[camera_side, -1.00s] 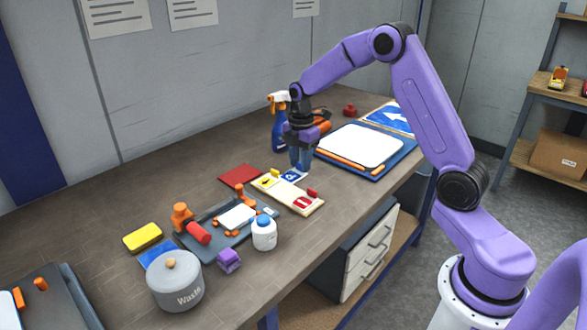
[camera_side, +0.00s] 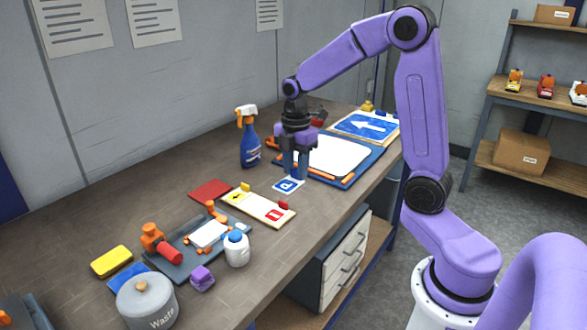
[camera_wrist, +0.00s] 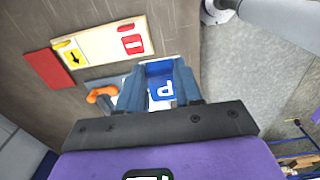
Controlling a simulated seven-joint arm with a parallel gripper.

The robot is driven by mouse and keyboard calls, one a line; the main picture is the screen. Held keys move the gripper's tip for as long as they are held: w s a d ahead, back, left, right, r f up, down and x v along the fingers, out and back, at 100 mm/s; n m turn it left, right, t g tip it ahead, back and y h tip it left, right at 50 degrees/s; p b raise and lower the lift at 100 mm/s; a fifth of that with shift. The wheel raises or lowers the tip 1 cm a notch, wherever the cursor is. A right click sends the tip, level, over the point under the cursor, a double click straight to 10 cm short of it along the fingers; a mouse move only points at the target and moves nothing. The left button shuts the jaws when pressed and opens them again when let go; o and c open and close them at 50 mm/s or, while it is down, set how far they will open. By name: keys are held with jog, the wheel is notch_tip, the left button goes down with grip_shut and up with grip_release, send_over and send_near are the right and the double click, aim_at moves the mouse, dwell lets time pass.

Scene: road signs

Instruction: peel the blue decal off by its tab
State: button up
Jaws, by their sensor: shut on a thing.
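The blue decal with a white P (camera_side: 289,185) is between the fingers of my gripper (camera_side: 296,176). It is clear of the sign board (camera_side: 254,204), off its right back side. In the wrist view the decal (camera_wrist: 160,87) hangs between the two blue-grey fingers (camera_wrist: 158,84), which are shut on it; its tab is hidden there. I cannot tell how high it is above the bench. The board still bears a yellow decal with a black arrow (camera_side: 237,196) and a red decal (camera_side: 274,214), each with a raised tab.
A white panel on a blue tray (camera_side: 332,158) lies just behind my gripper. A blue spray bottle (camera_side: 250,144) stands at the back. A red square (camera_side: 210,191), a white bottle (camera_side: 236,249) and a grey Waste pot (camera_side: 147,303) are on the left part of the bench.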

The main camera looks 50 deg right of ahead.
jog(key=shift+r, duration=1.3)
